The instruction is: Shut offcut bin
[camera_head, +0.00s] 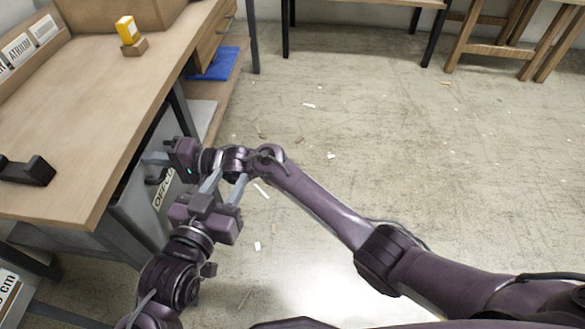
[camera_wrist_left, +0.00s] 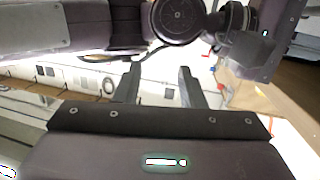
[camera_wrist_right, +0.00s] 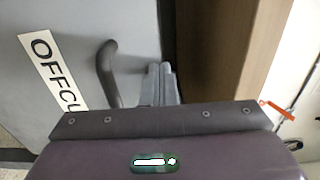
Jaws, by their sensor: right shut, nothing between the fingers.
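The offcut bin (camera_head: 137,207) has a grey front under the left workbench, with a white label reading "OFFC" (camera_head: 164,190) and a dark handle (camera_head: 154,179). In the right wrist view the grey front (camera_wrist_right: 75,25), part of the label (camera_wrist_right: 52,68) and the curved handle (camera_wrist_right: 108,72) show. My right gripper (camera_head: 147,158) is shut and empty, its fingertips close to the front, beside the handle; I cannot tell whether they touch. My left gripper (camera_head: 222,180) is open and empty, just below my right wrist. How far the bin stands open is unclear.
The workbench (camera_head: 100,95) carries a yellow item (camera_head: 127,30) on a small block and a black bracket-like piece (camera_head: 27,170). A blue item (camera_head: 217,64) lies on a lower shelf. Light scraps lie on the otherwise open floor (camera_head: 400,140). My two arms are very close together.

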